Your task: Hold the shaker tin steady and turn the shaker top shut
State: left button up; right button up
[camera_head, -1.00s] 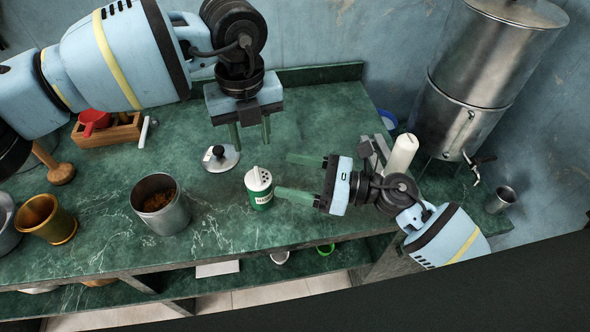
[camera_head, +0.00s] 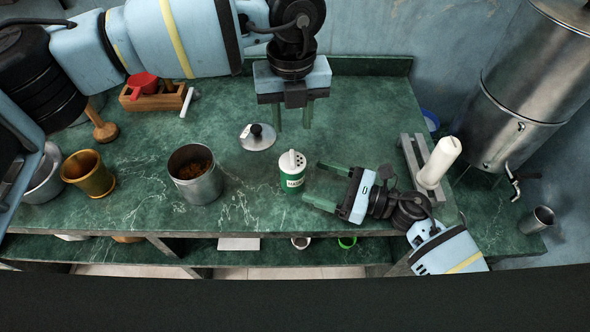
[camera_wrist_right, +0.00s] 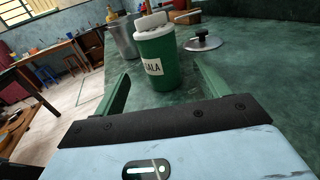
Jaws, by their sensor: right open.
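The shaker tin (camera_head: 291,184) is green with a white label and stands upright on the green marble counter. Its white shaker top (camera_head: 292,160) has several holes on one side. My right gripper (camera_head: 312,181) is open and low over the counter, just right of the tin, its fingers pointing at it. In the right wrist view the tin (camera_wrist_right: 160,65) stands centred ahead of the open fingers, its top (camera_wrist_right: 152,22) at the upper edge. I cannot tell whether the fingertips reach past its near side. My left gripper (camera_head: 293,117) is open and empty, pointing down behind the tin.
A round lid with a black knob (camera_head: 258,137) lies behind and left of the tin. A metal canister (camera_head: 196,177) with brown contents and a brass mortar (camera_head: 89,173) stand left. A white candle (camera_head: 438,162) and a steel urn (camera_head: 525,95) stand right. The counter's front edge is close.

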aim_at(304, 176)
jog(key=x, duration=0.7)
jog(key=shift+r, duration=0.2)
pick_arm(q)
jog(key=shift+o, duration=0.4)
pick_arm(e)
jog(key=shift+d, duration=0.1)
jog(key=c, duration=1.1)
pick_arm(q)
jog(key=o, duration=0.5)
jog(key=shift+c, duration=0.2)
pick_arm(e)
jog(key=shift+c, duration=0.2)
pick_arm(q)
jog(key=m, duration=0.4)
jog(key=shift+r, duration=0.25)
jog(key=m, duration=0.5)
jog(key=r+m, duration=0.1)
jog(key=m, duration=0.4)
jog(key=r+m, duration=0.1)
jog(key=m, duration=0.4)
jog(key=shift+f, duration=0.1)
